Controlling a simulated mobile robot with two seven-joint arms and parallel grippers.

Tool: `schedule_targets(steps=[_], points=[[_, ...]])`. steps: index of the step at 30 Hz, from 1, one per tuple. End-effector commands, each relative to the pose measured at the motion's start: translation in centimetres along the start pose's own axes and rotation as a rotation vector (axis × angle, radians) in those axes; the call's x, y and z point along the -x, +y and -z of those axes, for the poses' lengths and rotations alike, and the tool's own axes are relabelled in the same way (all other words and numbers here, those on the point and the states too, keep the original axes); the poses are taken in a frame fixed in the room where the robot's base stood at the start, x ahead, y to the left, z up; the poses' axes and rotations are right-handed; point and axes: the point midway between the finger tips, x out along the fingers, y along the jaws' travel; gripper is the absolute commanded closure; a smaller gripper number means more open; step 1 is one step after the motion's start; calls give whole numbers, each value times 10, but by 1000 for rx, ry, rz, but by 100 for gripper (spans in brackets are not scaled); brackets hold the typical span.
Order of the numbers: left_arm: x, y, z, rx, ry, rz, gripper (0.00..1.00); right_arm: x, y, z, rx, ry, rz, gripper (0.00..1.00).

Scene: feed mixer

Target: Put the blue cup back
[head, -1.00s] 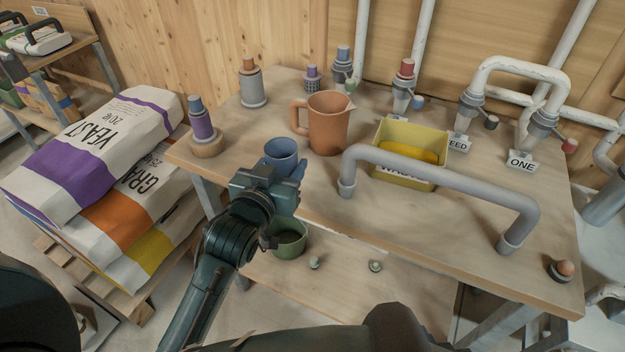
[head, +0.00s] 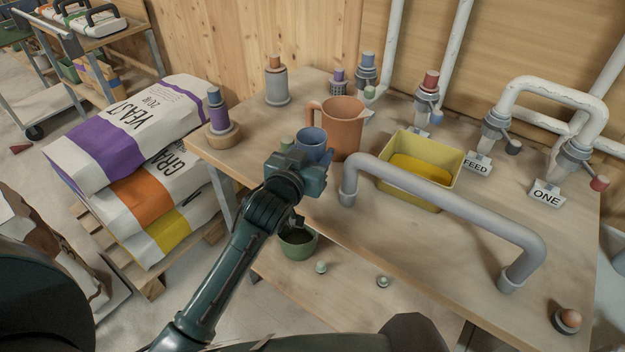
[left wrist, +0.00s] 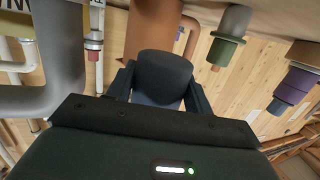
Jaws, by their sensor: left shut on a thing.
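The blue cup (head: 311,142) is held in my left gripper (head: 306,167) at the front left of the workbench, just left of the terracotta pitcher (head: 341,130). In the left wrist view the dark blue cup (left wrist: 162,72) sits between the two fingers of the left gripper (left wrist: 158,88), which is shut on it. The cup looks roughly upright. Its base is hidden by the gripper, so I cannot tell whether it touches the bench. My right gripper is out of view.
A grey pipe handle (head: 445,190) arches along the bench's front, before a yellow bin (head: 455,165). A purple-banded bottle (head: 217,115) stands left on a wooden base. Pipes with labels FEED and ONE rise at right. A green pot (head: 298,243) is on the lower shelf.

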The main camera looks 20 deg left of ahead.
Motion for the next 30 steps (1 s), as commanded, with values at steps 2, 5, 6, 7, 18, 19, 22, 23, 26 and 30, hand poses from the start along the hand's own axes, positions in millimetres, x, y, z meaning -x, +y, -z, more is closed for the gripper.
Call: schedule_targets(steps=[2, 5, 6, 7, 18, 19, 22, 23, 26, 30], points=[[-2, 0, -16, 2, -2, 0, 74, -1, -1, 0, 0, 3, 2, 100], [-4, 0, -26, 1, 0, 0, 74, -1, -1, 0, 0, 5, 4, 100], [-4, 0, -29, 1, 0, 0, 74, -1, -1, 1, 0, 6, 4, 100], [-5, 0, -32, 1, -1, 0, 74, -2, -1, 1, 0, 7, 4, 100], [-10, 0, -66, 1, 2, 0, 74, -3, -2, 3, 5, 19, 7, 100], [-10, 0, -66, 1, 2, 0, 74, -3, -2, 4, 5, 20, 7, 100], [-10, 0, -66, 1, 2, 0, 74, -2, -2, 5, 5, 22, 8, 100], [-10, 0, -66, 1, 2, 0, 74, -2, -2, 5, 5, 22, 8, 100], [-10, 0, -68, 1, 1, 0, 74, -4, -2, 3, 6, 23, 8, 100], [-10, 0, -69, 1, 1, 0, 41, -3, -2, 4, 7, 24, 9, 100]])
